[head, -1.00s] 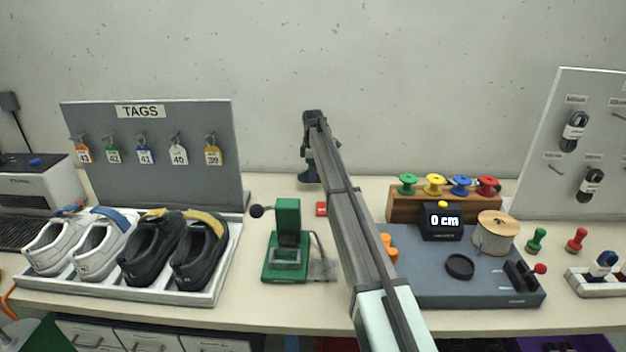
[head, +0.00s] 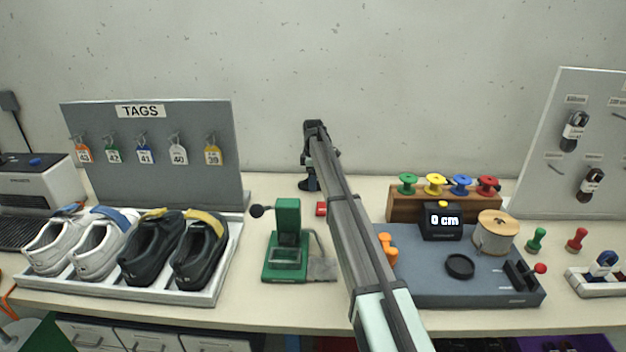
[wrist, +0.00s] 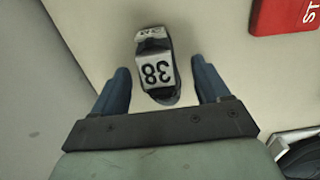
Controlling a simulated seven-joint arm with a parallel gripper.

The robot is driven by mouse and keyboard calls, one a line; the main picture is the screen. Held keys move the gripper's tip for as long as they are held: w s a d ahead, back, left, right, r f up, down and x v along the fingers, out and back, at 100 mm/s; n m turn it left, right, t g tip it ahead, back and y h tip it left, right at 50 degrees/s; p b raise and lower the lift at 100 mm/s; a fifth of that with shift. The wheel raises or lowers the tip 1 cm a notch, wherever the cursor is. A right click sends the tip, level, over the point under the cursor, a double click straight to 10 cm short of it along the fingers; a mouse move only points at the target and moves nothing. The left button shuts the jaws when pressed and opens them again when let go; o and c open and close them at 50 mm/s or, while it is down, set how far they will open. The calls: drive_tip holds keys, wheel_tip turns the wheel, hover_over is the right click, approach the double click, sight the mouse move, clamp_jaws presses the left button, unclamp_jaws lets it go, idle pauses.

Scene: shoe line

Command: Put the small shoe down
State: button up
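The small shoe (wrist: 157,75) shows in the wrist view as a small dark item with a pale patch marked 38. It lies between the two blue fingers of my gripper (wrist: 162,68), with a gap visible on each side. My gripper is open around it. In the head view my gripper (head: 308,182) is low over the back of the bench, near the wall. I cannot pick the small shoe out there from the dark fingers.
A red block (head: 321,208) lies just in front of my gripper. A green stand (head: 287,240) is nearer, a tray (head: 212,292) of shoes is left, and a wooden spool rack (head: 440,207) is right. The TAGS board (head: 150,180) stands behind the tray.

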drive_tip(key=shift+r, duration=0.1)
wheel_tip(320, 180, up, 12)
idle(0.7)
drive_tip(key=shift+r, duration=0.1)
